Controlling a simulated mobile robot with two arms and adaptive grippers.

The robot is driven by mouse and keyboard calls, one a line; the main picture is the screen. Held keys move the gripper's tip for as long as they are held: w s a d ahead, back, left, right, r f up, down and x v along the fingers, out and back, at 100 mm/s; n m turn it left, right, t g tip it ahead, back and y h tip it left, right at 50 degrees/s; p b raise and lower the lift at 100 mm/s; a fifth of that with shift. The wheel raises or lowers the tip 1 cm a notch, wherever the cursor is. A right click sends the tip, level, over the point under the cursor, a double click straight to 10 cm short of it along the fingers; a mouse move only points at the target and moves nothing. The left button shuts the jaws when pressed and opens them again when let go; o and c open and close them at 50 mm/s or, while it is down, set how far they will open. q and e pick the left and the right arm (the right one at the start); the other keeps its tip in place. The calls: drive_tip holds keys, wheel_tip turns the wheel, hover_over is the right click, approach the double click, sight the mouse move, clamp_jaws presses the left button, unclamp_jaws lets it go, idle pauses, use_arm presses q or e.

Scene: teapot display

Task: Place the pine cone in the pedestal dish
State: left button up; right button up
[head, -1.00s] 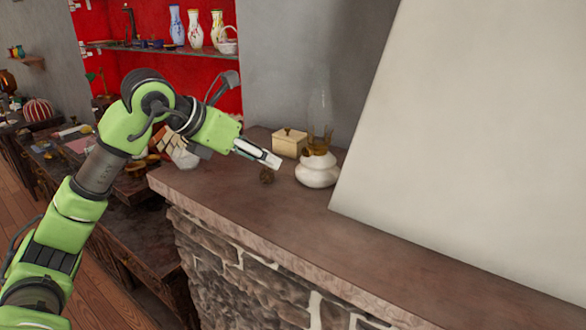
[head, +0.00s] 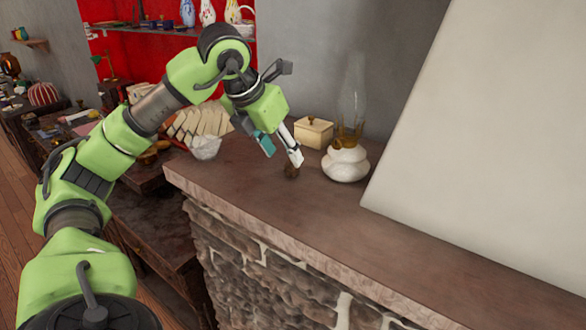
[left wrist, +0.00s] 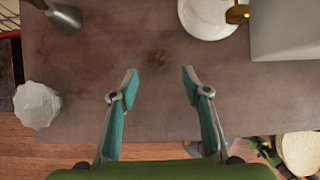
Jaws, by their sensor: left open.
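My left gripper (head: 281,152) is open, tilted downward and empty. A white faceted vessel (head: 205,147), which may be the pedestal dish, is at the mantel's left end. It also shows at the left of the left wrist view (left wrist: 37,105); its foot cannot be made out. My right gripper is out of view.
An oil lamp with a white base (head: 345,165) and glass chimney stands right of the pine cone. A cream lidded box (head: 313,133) sits behind it. A large pale slanted panel (head: 490,130) rises on the right. The mantel's front strip (head: 310,215) is clear.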

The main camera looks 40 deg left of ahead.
sight(289, 164)
use_arm(q)
drive_tip(key=shift+w+a+f, duration=0.1)
drive_tip(key=shift+w+f, duration=0.15)
drive_tip(key=shift+f, duration=0.25)
drive_tip(key=p+x, duration=0.1)
drive_tip(key=x, duration=0.4)
drive_tip(key=shift+a+r+p, duration=0.1)
drive_tip(key=shift+a+p, duration=0.05)
drive_tip(key=shift+p, duration=0.25)
drive_tip(key=shift+w, duration=0.1)
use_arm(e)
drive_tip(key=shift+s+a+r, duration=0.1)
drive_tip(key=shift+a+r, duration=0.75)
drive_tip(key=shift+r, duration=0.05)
use_arm(q)
drive_tip(key=c, duration=0.7)
drive_tip(key=shift+c, duration=0.6)
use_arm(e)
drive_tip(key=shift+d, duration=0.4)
